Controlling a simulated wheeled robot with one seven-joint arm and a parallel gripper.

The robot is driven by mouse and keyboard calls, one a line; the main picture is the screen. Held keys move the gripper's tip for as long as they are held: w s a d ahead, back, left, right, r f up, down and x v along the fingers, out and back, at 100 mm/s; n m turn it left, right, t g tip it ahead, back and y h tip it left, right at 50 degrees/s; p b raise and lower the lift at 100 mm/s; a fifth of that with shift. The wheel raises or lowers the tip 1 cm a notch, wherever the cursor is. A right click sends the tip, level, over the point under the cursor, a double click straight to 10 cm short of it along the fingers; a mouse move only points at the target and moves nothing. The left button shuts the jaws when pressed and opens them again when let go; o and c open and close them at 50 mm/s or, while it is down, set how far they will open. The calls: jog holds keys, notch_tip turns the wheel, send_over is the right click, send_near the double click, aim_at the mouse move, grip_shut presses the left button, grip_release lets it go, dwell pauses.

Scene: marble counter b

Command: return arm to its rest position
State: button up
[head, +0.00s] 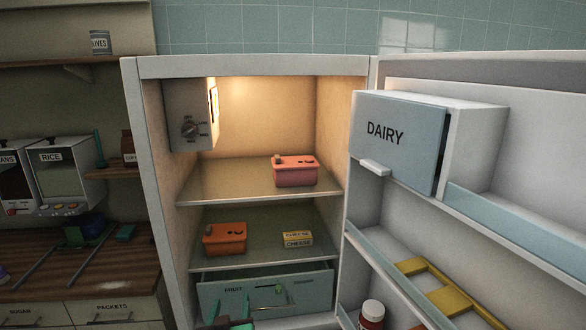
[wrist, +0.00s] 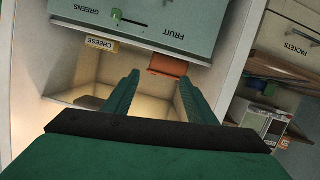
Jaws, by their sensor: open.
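My gripper (head: 230,315) shows as green tips at the bottom edge of the head view, in front of the fruit drawer (head: 215,290) of the open fridge. In the wrist view my gripper (wrist: 160,88) has its two green fingers spread apart with nothing between them. That view is upside down, with the drawer front (wrist: 140,22) at the top. The rest of my arm is not clearly seen.
Fridge shelves hold a pink tub (head: 296,172), an orange tub (head: 225,240) and a cheese pack (head: 298,239). The open door at right carries a dairy box (head: 395,135), a yellow rack (head: 440,288) and a jar (head: 372,314). A wooden counter (head: 125,265) stands left.

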jog(key=s+d+f, duration=0.5)
jog(key=s+f, duration=0.4)
jog(key=s, duration=0.2)
jog(key=s+d+f, duration=0.6)
jog(key=s+f, duration=0.4)
jog(key=s, duration=0.1)
jog(key=s+d+r+m+h, duration=0.1)
jog(key=s+d, duration=0.1)
jog(key=s, duration=1)
jog(key=s+d+r+m, duration=0.2)
jog(key=s+d, duration=0.1)
jog(key=s, duration=1)
jog(key=shift+s+r+t+h, duration=0.15)
jog(key=shift+r+t+h, duration=0.15)
jog(key=shift+h, duration=0.1)
jog(key=c, duration=0.5)
